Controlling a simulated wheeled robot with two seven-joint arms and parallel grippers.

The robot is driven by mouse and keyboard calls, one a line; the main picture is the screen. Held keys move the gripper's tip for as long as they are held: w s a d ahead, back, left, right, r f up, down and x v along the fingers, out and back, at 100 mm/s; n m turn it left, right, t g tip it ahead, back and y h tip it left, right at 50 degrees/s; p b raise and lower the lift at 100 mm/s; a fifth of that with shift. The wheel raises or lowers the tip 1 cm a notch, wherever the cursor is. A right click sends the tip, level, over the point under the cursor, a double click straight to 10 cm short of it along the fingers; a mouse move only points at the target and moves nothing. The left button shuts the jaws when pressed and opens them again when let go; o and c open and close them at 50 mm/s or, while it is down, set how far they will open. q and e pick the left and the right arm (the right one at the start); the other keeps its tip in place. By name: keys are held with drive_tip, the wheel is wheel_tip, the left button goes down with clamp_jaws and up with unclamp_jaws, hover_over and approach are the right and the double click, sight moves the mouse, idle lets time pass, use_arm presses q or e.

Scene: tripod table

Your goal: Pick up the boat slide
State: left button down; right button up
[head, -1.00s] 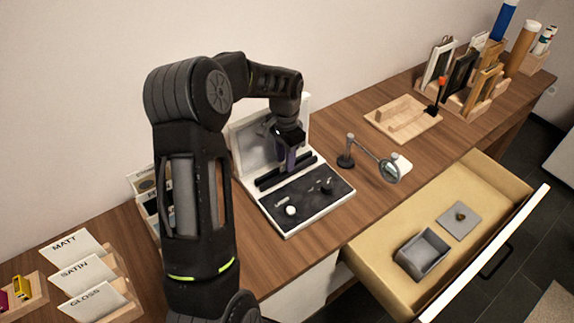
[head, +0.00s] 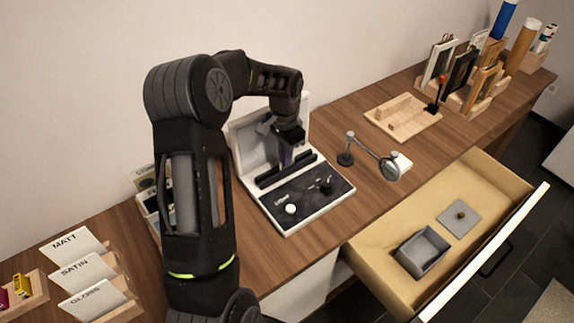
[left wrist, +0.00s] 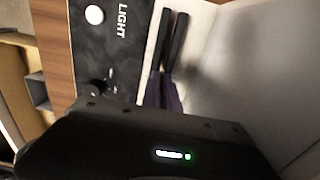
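No slide with a boat picture can be made out in either view. My left gripper (head: 287,155) reaches down into the open white case (head: 250,149), over the two black bars by its lid. Its dark purplish fingers also show in the left wrist view (left wrist: 164,93), close together near the ends of the black bars (left wrist: 174,40). I cannot tell whether they are open or hold something thin. The case's dark panel (head: 312,194) has a white knob, small black controls and the word LIGHT. My right gripper is in neither view.
A magnifier on a stand (head: 388,168) stands right of the case. A wooden tray (head: 408,126) and a rack of frames (head: 470,95) are further right. The open drawer (head: 390,275) holds a grey box (head: 421,252) and a grey plate (head: 459,218). Labelled cards (head: 88,270) stand at left.

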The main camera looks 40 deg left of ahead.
use_arm(q)
drive_tip(key=shift+r, duration=0.1)
idle(0.6)
wheel_tip(320, 180, up, 10)
drive_tip(key=b, duration=0.1)
idle(0.8)
